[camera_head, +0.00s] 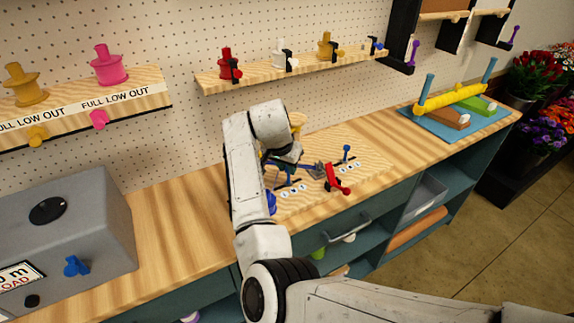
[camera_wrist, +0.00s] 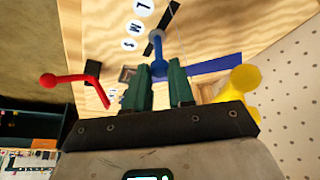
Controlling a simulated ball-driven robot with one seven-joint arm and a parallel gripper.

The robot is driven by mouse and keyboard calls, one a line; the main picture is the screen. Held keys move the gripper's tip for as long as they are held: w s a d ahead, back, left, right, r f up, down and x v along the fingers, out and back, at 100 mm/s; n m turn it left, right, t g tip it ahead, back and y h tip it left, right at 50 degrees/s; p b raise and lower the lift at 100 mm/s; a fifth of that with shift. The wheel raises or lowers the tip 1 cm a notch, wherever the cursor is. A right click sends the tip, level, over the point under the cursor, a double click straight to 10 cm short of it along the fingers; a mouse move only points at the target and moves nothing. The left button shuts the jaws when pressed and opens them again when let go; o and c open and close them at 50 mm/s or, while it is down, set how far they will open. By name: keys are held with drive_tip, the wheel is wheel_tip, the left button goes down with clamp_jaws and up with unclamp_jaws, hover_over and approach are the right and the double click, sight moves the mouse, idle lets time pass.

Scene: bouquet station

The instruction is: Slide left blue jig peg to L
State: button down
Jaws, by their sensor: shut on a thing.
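My gripper (camera_wrist: 159,84) has its two dark green fingers closed around the stem of a blue round-headed peg (camera_wrist: 157,45) in the wrist view. The peg is at the near end of a black slot (camera_wrist: 166,22), nearer the letter S than L; its foot is hidden by the fingers. White discs marked L (camera_wrist: 141,8), M (camera_wrist: 133,26) and S (camera_wrist: 128,43) run beside the slot. In the head view my arm hides much of the left part of the wooden jig board (camera_head: 370,165). Another blue peg (camera_head: 346,151) stands farther right on the board.
A red lever (camera_head: 338,182) stands at the board's front, and a yellow part (camera_wrist: 243,80) is near my gripper on the wall side. A blue bar (camera_wrist: 213,66) lies beside the peg. A grey box (camera_head: 75,230) stands left; a blue tray (camera_head: 480,128) lies right.

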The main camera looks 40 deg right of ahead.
drive_tip(key=a, duration=0.1)
drive_tip(key=w+a, duration=0.1)
drive_tip(key=a, duration=0.1)
drive_tip(key=shift+a, duration=0.15)
drive_tip(key=c, duration=1)
unclamp_jaws()
drive_tip(key=shift+a, duration=0.1)
drive_tip(key=shift+o, duration=0.2)
drive_tip(key=shift+r, duration=0.1)
drive_tip(key=b+v, duration=0.1)
drive_tip(key=v, duration=0.9)
drive_tip(key=shift+r+b, duration=0.35)
drive_tip(key=shift+a, duration=0.1)
